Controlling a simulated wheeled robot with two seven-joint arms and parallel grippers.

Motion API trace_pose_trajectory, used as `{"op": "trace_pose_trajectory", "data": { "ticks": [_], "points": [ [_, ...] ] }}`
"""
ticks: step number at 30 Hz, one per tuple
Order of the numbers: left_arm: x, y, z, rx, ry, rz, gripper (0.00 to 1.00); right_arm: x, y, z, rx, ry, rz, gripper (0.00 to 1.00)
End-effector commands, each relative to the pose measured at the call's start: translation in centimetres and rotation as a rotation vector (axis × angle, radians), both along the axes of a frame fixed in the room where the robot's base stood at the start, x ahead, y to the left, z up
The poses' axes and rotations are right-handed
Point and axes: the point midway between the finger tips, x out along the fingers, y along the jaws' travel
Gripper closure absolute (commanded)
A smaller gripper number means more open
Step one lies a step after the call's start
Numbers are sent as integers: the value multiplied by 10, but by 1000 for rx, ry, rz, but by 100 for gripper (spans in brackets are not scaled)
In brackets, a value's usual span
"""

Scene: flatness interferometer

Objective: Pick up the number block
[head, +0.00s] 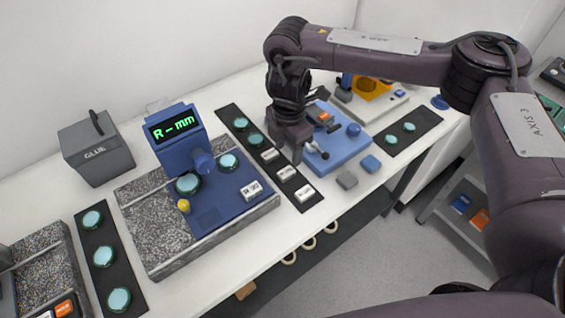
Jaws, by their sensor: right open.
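Several small white number blocks lie in view. One number block (252,189) reads roughly "R 30" and sits on the blue base of the interferometer (228,213). Three more lie on a black strip (230,116): a far block (270,155), a middle block (287,174) and a near block (304,193). Their markings are too small to read surely. My right gripper (310,156) points down, open, beside the strip's blocks and over the left edge of a blue plate (352,150). It appears to hold nothing. My left gripper is out of view.
The interferometer's display (173,126) reads "R-mm". Round glass discs lie on a left black strip (104,256) and a right strip (400,135).

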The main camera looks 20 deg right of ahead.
Motion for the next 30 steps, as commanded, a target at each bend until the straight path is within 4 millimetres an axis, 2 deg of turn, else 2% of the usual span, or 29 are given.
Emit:
{"op": "trace_pose_trajectory", "data": {
  "ticks": [7,11,15,23,30],
  "points": [
    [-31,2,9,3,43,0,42,-1,0,-27,-2,3,0,49],
    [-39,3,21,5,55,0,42,0,0,-46,-2,2,2,49],
    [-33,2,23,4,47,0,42,0,0,-65,-2,2,1,49],
    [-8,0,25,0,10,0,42,0,0,-70,0,0,1,49],
    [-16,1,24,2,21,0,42,0,0,-70,0,0,1,78]
  ]
}}
